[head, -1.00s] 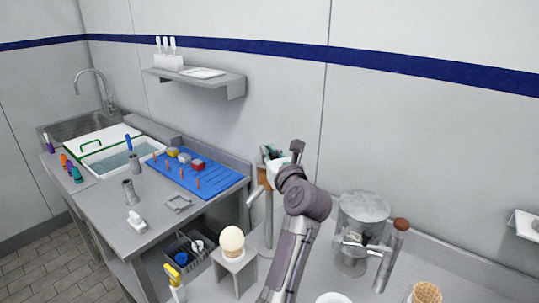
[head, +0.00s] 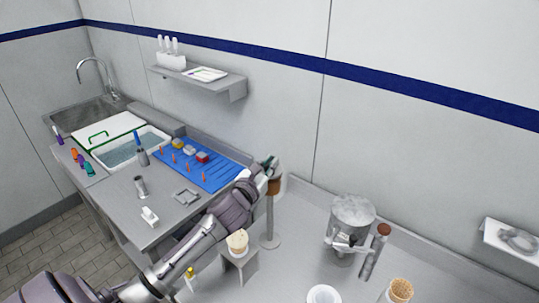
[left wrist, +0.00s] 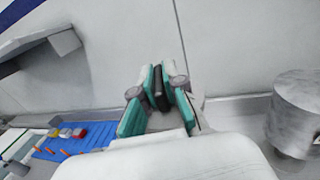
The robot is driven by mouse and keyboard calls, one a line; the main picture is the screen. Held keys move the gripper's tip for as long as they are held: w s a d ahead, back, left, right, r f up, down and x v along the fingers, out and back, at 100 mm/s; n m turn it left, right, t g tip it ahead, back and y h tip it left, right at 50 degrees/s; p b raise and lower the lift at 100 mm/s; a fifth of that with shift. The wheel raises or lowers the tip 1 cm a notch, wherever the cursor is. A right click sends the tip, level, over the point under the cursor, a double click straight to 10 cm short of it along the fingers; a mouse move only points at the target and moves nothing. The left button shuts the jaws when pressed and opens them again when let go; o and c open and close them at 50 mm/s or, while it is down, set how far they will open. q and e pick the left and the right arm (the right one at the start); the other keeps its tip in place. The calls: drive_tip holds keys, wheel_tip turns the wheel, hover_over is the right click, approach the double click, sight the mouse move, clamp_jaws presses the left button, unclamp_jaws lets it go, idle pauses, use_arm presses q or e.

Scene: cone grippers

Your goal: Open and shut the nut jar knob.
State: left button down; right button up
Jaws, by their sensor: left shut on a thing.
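A brown jar (head: 273,185) is held up on a grey post (head: 269,215) near the back wall. My left gripper (head: 268,163) is at the top of the jar, its arm coming in from the left. In the left wrist view the green-padded fingers (left wrist: 159,90) are shut on a small dark piece (left wrist: 161,101), which appears to be the nut jar knob. The gripper hides most of the knob in the head view. A pale scoop in a cone (head: 237,241) stands in a grey holder (head: 240,262) in front of the post. My right gripper is not in view.
A metal drum (head: 352,213) and a brown-topped cylinder (head: 376,250) stand to the right. A white bowl (head: 322,296) and waffle cones (head: 400,289) are at the front. A blue mat (head: 214,177) with orange pegs lies on the left counter. Bare counter lies between post and drum.

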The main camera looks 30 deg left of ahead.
use_arm(q)
drive_tip(key=shift+m+h+p, duration=0.3)
drive_tip(key=shift+m+h, duration=0.2)
drive_tip(key=shift+h, duration=0.3)
drive_tip(key=c, duration=1.2)
unclamp_jaws()
drive_tip(key=shift+c, duration=0.2)
drive_tip(key=shift+s, duration=0.15)
drive_tip(key=s, duration=1.1)
drive_tip(key=shift+s+d, duration=0.25)
drive_tip(key=shift+s, duration=0.05)
